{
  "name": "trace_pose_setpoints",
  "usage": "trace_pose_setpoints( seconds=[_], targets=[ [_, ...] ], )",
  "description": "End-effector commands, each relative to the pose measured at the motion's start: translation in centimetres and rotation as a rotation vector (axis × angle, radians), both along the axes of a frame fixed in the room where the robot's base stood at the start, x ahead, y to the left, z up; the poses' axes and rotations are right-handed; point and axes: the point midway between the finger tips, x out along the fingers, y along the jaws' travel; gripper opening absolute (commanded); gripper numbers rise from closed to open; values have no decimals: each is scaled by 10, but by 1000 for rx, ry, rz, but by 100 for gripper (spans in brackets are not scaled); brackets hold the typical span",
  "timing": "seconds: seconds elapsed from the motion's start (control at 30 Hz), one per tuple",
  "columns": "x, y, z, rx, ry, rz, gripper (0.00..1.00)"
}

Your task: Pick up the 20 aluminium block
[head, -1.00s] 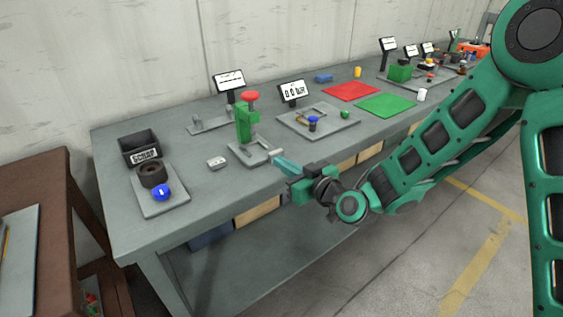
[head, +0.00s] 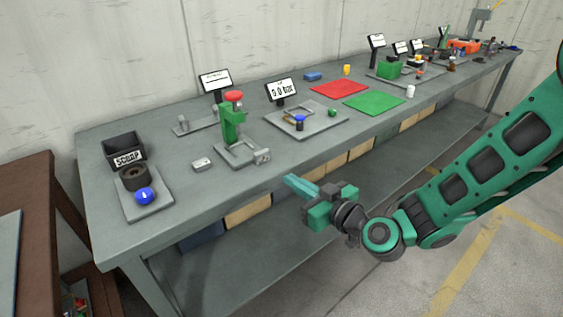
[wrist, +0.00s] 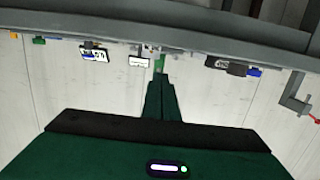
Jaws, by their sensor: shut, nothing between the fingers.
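A small light-grey block (head: 202,164) lies flat on the bench, left of the green screw jack (head: 232,122) with its red knob. A second small grey piece (head: 262,157) sits at the front right corner of the jack's base plate. Any number on either is too small to read, so I cannot tell which is the 20 block. My gripper (head: 289,180) is shut and empty, in front of the bench's front edge and apart from both pieces. In the wrist view its closed fingers (wrist: 160,88) point toward the bench; neither block is clear there.
The bench (head: 190,205) also holds a black scrap bin (head: 123,146), a plate with a dark ring and blue knob (head: 144,196), a gauge display (head: 281,90), a red mat (head: 339,89) and a green mat (head: 374,102). A brown table (head: 35,185) stands at the left.

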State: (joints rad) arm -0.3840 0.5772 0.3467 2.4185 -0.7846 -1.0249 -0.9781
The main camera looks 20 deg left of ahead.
Motion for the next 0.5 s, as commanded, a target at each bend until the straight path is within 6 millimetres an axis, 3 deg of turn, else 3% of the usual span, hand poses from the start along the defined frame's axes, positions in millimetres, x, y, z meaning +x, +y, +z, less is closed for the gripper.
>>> trace_pose_setpoints(
  seconds=[0.27, 0.37, 0.5],
  targets=[
    [1, -2, 0, -16, -2, 6, 0],
    [11, -19, 0, -67, 1, 12, 0],
    [34, -71, -7, -209, 40, -2, 0]
  ],
)
